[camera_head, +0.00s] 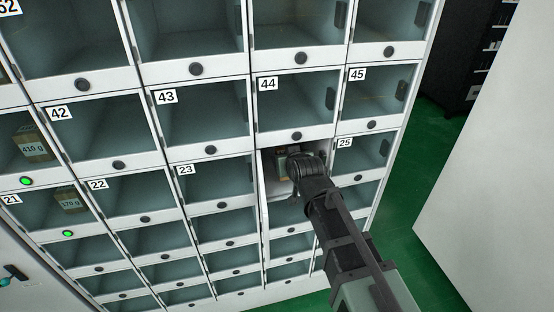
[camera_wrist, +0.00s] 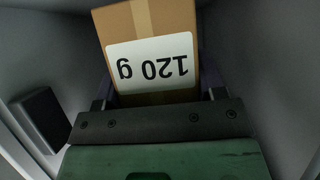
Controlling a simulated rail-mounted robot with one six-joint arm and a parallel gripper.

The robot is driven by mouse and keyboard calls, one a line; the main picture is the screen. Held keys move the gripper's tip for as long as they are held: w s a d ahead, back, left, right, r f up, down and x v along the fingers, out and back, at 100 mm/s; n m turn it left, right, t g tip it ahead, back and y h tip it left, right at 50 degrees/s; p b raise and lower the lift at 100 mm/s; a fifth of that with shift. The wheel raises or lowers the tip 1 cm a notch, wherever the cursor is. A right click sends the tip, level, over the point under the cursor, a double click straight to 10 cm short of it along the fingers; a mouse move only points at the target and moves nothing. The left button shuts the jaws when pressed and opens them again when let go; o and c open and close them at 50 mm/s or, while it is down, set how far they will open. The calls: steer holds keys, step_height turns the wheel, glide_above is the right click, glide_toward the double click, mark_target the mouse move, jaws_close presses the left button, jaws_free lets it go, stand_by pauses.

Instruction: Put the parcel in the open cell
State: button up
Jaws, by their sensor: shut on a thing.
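The parcel (camera_wrist: 160,60) is a brown cardboard box with lighter tape and a white label reading "120 g", upside down in the wrist view. My gripper (camera_wrist: 157,88) is shut on it, with a dark finger on each side. The open cell (camera_head: 281,189) lies between the cells numbered 23 and 25 in the head view. My gripper (camera_head: 299,164) reaches into this cell from the front right. In the wrist view, grey cell walls stand on both sides of the parcel. The parcel's underside and its contact with the cell floor are hidden.
Cells with clear fronts surround the opening, including cell 44 (camera_head: 296,105) above and cell 25 (camera_head: 358,160) at right. Two boxes sit in cells at far left, marked 410 g (camera_head: 33,147) and 170 g (camera_head: 70,201). A dark block (camera_wrist: 40,118) is on the left cell wall.

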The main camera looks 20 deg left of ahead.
steer(key=shift+f+b, duration=0.35)
steer(key=shift+f, duration=0.6)
steer(key=shift+r, duration=0.2)
steer(key=shift+f, duration=0.2)
steer(key=o, duration=1)
steer(key=shift+c, duration=0.2)
steer(key=shift+r, duration=0.15)
